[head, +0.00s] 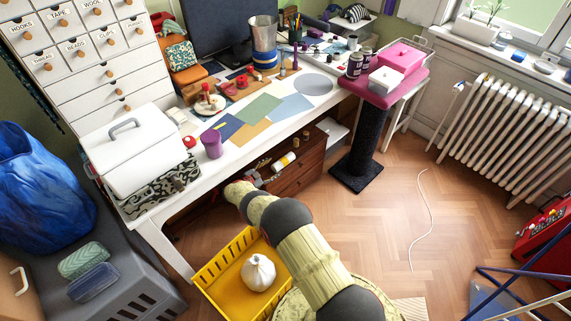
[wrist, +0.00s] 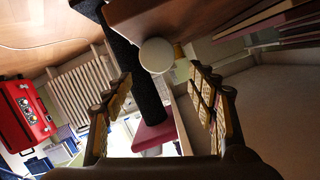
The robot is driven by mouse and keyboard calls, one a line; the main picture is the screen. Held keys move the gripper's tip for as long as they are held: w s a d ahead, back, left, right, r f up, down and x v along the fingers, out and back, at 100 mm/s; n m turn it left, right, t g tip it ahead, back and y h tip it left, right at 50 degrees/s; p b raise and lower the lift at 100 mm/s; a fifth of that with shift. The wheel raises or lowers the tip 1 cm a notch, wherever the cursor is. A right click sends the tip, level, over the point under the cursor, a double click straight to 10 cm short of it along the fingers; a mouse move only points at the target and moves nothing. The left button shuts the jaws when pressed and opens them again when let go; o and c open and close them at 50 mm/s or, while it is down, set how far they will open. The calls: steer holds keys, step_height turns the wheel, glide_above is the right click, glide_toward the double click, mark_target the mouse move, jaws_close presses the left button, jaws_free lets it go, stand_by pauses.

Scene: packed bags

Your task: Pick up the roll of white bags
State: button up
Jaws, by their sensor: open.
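What looks like the roll of white bags (head: 284,161) lies on the brown wooden drawer unit under the desk in the head view, white with some yellow. In the wrist view, a pale round end (wrist: 156,55), probably of this roll, shows at the edge of brown wood. My gripper (wrist: 160,103) is open in the wrist view, one finger at the left and one at the right. The round end shows between and beyond the fingers, apart from them. Nothing is held.
The white desk (head: 163,209) overhangs the drawer unit (head: 299,172). A black post (head: 362,147) under a pink top stands right of the drawers. Floor to the right is mostly clear.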

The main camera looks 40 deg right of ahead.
mark_target(281, 164)
steer(key=b+x, duration=0.1)
steer(key=x, duration=0.1)
steer(key=b+x, duration=0.1)
steer(key=x, duration=0.1)
steer(key=b+x, duration=0.1)
steer(key=x, duration=0.1)
steer(key=shift+d+f, duration=0.15)
steer(key=shift+f, duration=0.35)
steer(key=shift+w+d, duration=0.1)
steer(key=shift+d, duration=0.25)
steer(key=shift+r, duration=0.1)
steer(key=c, duration=1.3)
